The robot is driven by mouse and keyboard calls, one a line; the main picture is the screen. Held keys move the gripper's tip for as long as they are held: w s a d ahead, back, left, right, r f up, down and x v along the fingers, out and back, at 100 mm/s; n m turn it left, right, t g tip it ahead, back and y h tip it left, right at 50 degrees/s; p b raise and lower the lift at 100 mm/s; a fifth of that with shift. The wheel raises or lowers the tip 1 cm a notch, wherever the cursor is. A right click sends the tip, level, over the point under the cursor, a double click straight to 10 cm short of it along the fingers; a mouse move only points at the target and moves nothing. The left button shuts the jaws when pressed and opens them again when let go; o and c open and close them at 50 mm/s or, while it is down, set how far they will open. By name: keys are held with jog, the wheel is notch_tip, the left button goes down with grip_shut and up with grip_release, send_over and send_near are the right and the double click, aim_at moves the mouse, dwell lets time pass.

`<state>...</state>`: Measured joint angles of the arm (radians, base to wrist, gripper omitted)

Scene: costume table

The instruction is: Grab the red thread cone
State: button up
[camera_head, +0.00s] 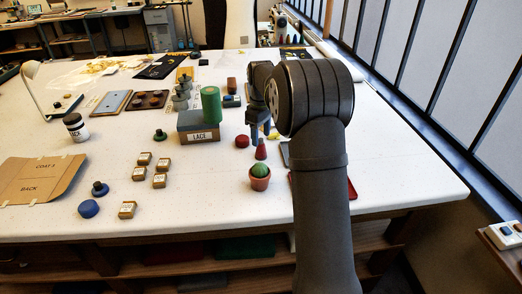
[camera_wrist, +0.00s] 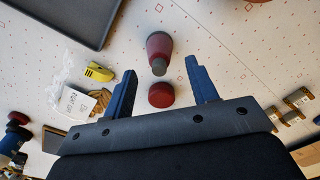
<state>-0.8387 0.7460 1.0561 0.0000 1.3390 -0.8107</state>
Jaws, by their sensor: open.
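Nothing is held. I cannot tell the height between fingers and cone. A round red piece (camera_head: 242,141) lies close by; it also shows between the fingers in the wrist view (camera_wrist: 161,95).
A potted cactus (camera_head: 260,172) stands in front of the cone. A blue-grey box labelled LACE (camera_head: 199,137) bears a green cylinder (camera_head: 211,104). A dark tray (camera_wrist: 65,18) and a yellow item (camera_wrist: 98,72) lie nearby. Several small labelled blocks (camera_head: 159,180) lie to the left.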

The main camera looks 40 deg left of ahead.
aim_at(261, 148)
jog(key=shift+f, duration=1.35)
jog(key=c, duration=1)
jog(key=shift+c, duration=0.2)
jog(key=shift+r, duration=0.1)
